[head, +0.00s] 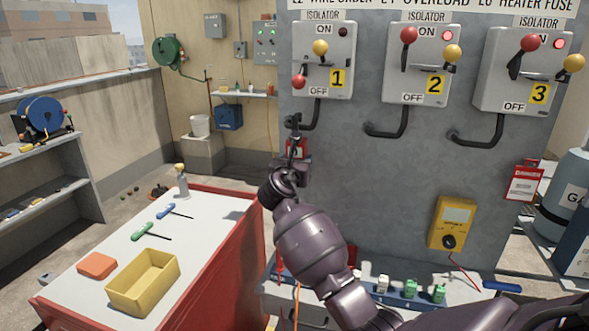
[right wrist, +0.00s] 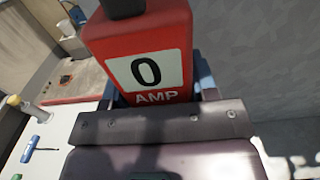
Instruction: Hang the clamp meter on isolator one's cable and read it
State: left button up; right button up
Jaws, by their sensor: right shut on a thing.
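My right gripper (head: 297,160) is shut on the red clamp meter (head: 298,149), which it holds upright in front of the grey panel. The right wrist view shows the meter (right wrist: 120,45) close up, with a white display reading 0 above "AMP". The meter's dark jaw is up by the lower end of isolator one's black cable (head: 317,112); I cannot tell whether it is around the cable or only beside it. Isolator one (head: 344,62) has a dark lamp and its red-knobbed lever low on the left. My left gripper is not in view.
Isolators two (head: 400,88) and three (head: 490,92) have lit red lamps and their own cables. A yellow meter (head: 441,232) and a red tag (head: 524,184) are on the panel. A red cart (head: 225,235) with a yellow tray (head: 127,299) stands at left.

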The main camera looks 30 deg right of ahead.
pick_arm(q)
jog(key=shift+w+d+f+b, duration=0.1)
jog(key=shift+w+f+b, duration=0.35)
jog(key=shift+b, duration=0.1)
pick_arm(e)
jog(key=shift+w+d+f, duration=0.6)
jog(key=shift+d+f, duration=0.05)
jog(key=shift+d, duration=0.1)
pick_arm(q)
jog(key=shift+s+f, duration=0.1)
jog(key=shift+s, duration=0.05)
pick_arm(e)
jog(key=o, duration=1.1)
jog(key=shift+c, duration=0.2)
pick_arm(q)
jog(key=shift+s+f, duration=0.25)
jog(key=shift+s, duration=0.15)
pick_arm(e)
jog(key=shift+o, duration=0.7)
jog(key=shift+f, duration=0.15)
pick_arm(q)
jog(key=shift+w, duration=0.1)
